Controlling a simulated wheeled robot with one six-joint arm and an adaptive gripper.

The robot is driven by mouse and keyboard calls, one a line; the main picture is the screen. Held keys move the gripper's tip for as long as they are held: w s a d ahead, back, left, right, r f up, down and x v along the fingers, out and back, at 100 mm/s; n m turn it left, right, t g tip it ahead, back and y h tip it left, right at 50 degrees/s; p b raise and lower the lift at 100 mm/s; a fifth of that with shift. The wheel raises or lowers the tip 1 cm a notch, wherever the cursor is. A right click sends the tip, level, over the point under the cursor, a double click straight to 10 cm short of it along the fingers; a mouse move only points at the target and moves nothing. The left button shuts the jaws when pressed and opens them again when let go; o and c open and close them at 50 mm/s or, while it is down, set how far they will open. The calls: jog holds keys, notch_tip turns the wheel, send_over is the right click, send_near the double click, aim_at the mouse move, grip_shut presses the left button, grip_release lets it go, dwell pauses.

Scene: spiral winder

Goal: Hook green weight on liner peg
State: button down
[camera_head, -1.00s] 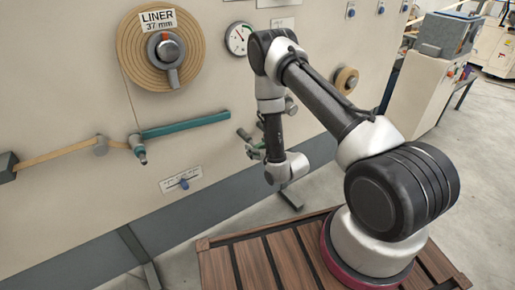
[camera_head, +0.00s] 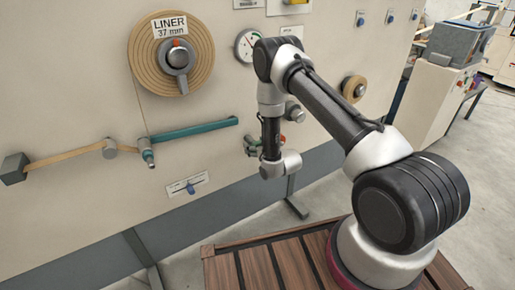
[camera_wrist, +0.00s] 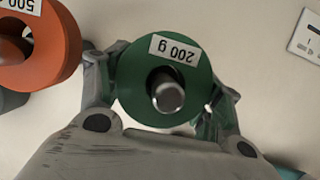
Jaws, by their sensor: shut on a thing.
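The green weight (camera_wrist: 128,82) is a ring labelled 200 g in the wrist view. A metal peg end (camera_wrist: 168,96) shows inside its hole, so the ring sits around that peg. My gripper (camera_wrist: 162,88) is shut on the green weight, a finger on each side. In the head view the arm mostly hides my gripper near the machine face. A liner roll (camera_head: 143,62) with a LINER 37 mm sign is at upper left. Below it, a teal lever (camera_head: 195,130) has a short peg (camera_head: 148,157) at its left end.
An orange 500 g weight (camera_wrist: 66,52) sits on a peg close beside the green one. A gauge (camera_head: 246,46) and a small roll (camera_head: 353,88) are on the panel. A slider plate (camera_head: 187,186) is below the lever. Wooden slats (camera_head: 255,267) lie under my base.

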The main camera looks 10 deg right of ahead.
jog(key=shift+c, duration=1)
grip_release()
